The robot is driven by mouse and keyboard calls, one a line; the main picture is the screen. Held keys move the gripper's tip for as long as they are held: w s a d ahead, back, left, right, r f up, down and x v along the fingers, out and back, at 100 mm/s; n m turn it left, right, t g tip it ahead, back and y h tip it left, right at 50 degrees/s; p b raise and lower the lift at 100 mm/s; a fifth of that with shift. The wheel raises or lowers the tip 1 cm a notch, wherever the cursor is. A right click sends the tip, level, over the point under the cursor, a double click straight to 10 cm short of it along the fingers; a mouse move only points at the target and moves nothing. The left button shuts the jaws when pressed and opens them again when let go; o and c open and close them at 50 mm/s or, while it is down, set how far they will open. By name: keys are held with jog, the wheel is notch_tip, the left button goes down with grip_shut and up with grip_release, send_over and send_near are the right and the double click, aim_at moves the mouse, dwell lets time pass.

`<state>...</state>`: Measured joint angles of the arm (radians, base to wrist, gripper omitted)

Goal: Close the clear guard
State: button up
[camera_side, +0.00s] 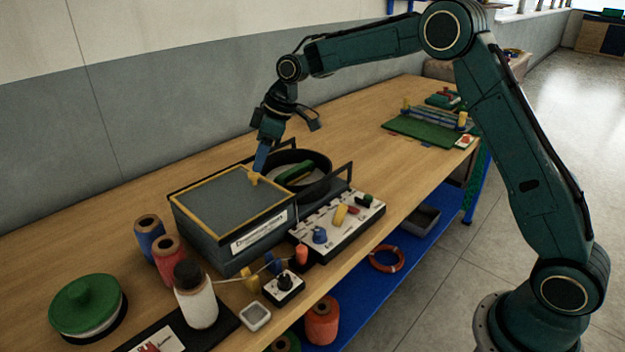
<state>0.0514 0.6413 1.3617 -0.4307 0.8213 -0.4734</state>
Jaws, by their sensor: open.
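A flat grey panel with a yellow rim (225,198), which looks like the guard, lies over the left part of a dark machine box (222,243). Whether it is see-through is hard to tell. A small yellow tab (254,180) stands at its right edge. My gripper (261,162) points down from above, its blue fingertips close to the tab; I cannot tell if they touch it. It is open, with nothing seen in it. To the right, a round black bowl (322,160) with a green piece (296,173) inside is uncovered, between dark rails (335,181).
A control panel (340,222) with coloured knobs sits in front of the machine. Spools (168,260), a white bottle (196,300) and a green-lidded round container (85,303) stand at left front. A green board (418,131) lies farther back. Bench between is clear.

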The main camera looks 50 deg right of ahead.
jog(key=shift+x, duration=1.85)
grip_shut()
